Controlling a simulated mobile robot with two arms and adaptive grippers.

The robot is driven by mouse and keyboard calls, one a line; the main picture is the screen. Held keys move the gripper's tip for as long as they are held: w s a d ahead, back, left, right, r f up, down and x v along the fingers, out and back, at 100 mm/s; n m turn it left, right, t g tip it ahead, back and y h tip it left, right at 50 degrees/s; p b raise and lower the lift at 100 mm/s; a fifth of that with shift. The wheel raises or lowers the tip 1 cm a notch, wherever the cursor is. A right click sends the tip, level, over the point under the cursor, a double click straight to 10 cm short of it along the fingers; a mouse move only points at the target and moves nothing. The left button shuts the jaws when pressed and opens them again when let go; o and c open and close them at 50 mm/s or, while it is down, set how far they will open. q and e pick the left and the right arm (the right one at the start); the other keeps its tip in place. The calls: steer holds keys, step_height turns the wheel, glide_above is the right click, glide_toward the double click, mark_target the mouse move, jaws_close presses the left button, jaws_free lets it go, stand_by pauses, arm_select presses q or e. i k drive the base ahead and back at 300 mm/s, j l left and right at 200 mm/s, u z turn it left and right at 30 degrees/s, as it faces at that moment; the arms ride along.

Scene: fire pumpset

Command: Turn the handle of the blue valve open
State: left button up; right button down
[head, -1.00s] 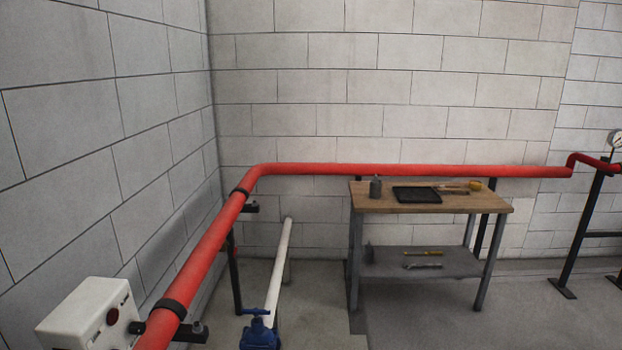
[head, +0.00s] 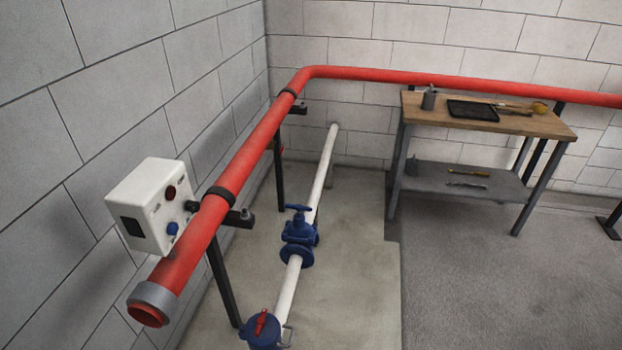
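The blue valve (head: 298,240) sits in the white pipe (head: 322,180) low above the floor, near the middle of the head view. Its blue handle (head: 298,208) is on top, seen as a short crossbar on a stem. Nothing touches the handle. A second blue fitting (head: 262,330) with a red lever (head: 261,321) is lower on the same pipe line, partly cut off by the bottom edge. Neither of my grippers shows in the view.
A thick red pipe (head: 250,150) on black supports runs left of the valve, with an open end at lower left. A white control box (head: 150,205) is on the left. A workbench (head: 490,120) with tools stands right. The floor right of the valve is clear.

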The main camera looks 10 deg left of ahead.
mark_target(298, 207)
steer(key=i+u, duration=0.1)
steer(key=u, duration=1.45)
steer(key=i+l+u, duration=0.1)
steer(key=l+u, duration=1.8)
steer(key=k+j, duration=0.05)
